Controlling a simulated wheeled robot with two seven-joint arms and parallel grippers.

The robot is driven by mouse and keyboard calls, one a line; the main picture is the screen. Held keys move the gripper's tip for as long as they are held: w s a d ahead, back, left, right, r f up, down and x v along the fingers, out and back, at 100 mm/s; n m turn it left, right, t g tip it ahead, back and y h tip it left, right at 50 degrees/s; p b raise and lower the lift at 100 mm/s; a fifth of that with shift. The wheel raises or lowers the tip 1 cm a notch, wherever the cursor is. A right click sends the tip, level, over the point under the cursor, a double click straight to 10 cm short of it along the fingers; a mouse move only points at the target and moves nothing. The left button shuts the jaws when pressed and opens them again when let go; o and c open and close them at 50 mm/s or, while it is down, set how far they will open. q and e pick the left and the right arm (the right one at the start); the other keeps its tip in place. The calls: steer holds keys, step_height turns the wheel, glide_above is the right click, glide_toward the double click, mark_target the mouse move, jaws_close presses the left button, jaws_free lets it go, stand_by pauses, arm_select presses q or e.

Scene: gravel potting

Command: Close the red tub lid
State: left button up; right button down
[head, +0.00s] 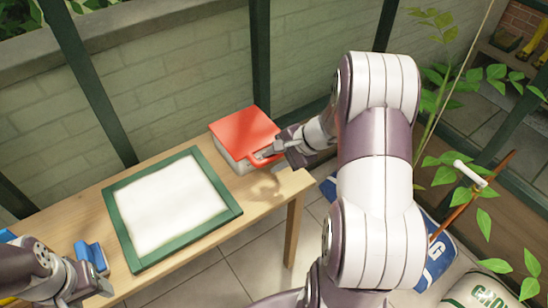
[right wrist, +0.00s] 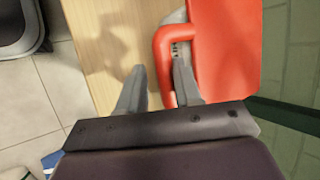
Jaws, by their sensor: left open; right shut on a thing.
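The red tub lid (head: 243,131) lies over the pale tub (head: 228,156) at the table's back right and looks nearly flat. Whether it is fully seated cannot be told. The lid's loop handle (head: 268,158) faces the front right. My right gripper (head: 279,151) is shut on this handle. In the right wrist view, the red lid (right wrist: 225,45) fills the upper right, and the fingers of my right gripper (right wrist: 158,88) are on either side of one bar of the loop handle (right wrist: 164,62). My left gripper (head: 100,286) is open at the lower left, away from the tub.
A green-framed tray (head: 118,226) with a white surface covers the table's middle. A blue object (head: 93,256) is beside my left gripper. The wooden table (head: 278,199) ends just right of the tub. A brick wall stands behind; leafy plants and bags are at the right.

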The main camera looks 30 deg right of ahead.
steer(key=shift+s+a+f, duration=0.2)
steer(key=shift+s+f, duration=0.35)
steer(key=shift+f, duration=0.05)
steer(key=c, duration=1)
jaws_free()
steer(key=shift+s, duration=0.1)
steer(key=shift+c, duration=0.2)
steer(key=shift+s+d+r, duration=0.1)
steer(key=shift+s+d, duration=0.05)
steer(key=shift+d, duration=0.05)
steer(key=shift+r, duration=0.25)
steer(key=p+v, duration=0.4)
steer(key=v, duration=0.8)
steer(key=shift+d+r, duration=0.2)
steer(key=shift+r, duration=0.1)
